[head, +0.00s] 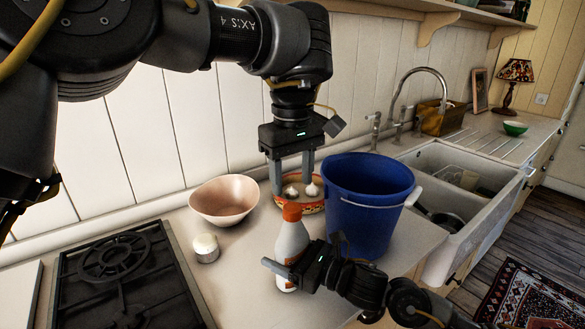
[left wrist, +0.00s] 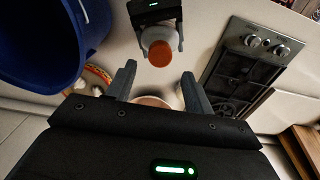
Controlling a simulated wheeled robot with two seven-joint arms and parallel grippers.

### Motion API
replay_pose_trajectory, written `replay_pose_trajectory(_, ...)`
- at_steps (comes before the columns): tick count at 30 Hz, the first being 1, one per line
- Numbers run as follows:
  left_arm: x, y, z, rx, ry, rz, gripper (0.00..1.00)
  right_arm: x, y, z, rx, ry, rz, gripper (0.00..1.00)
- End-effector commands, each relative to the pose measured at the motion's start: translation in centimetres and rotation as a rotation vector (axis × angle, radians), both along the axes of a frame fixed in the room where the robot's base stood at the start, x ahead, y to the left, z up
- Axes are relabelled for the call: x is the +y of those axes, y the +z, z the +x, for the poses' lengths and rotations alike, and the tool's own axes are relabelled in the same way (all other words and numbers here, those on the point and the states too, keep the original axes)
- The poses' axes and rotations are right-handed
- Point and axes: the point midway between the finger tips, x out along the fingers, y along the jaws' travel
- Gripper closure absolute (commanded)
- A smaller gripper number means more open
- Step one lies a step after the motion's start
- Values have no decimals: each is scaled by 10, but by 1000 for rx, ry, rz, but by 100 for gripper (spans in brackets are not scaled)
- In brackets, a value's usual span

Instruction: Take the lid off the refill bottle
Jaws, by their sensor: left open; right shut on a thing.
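The refill bottle (head: 291,244) stands on the counter in the head view, white with an orange lid (head: 292,212) on top. My right gripper (head: 284,271) is shut around the bottle's lower body. My left gripper (head: 293,192) is open and empty, pointing down, higher than the lid. In the left wrist view, the lid (left wrist: 160,53) shows beyond the open fingertips of my left gripper (left wrist: 160,82), apart from them. My right gripper (left wrist: 157,14) appears there around the white bottle.
A blue bucket (head: 365,205) stands close right of the bottle. A pink bowl (head: 224,199), a patterned bowl with white bulbs (head: 318,205), and a small white-topped jar (head: 206,248) stand nearby. A stove (head: 124,278) is at left, a sink (head: 462,195) at right.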

Motion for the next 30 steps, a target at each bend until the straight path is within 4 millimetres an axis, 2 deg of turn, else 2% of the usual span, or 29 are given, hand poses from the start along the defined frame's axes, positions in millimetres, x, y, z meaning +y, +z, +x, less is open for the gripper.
replay_pose_trajectory(6,0,-35,-1,4,1,-1,48,0,-1,0,1,1,0,90)
replay_pose_trajectory(12,0,-58,-1,3,1,-1,48,0,-1,0,2,0,-1,90)
replay_pose_trajectory(24,0,-64,0,-1,2,-1,48,0,-1,0,2,0,-1,90)
replay_pose_trajectory(30,0,-64,0,0,2,0,74,0,-1,0,1,0,0,90)
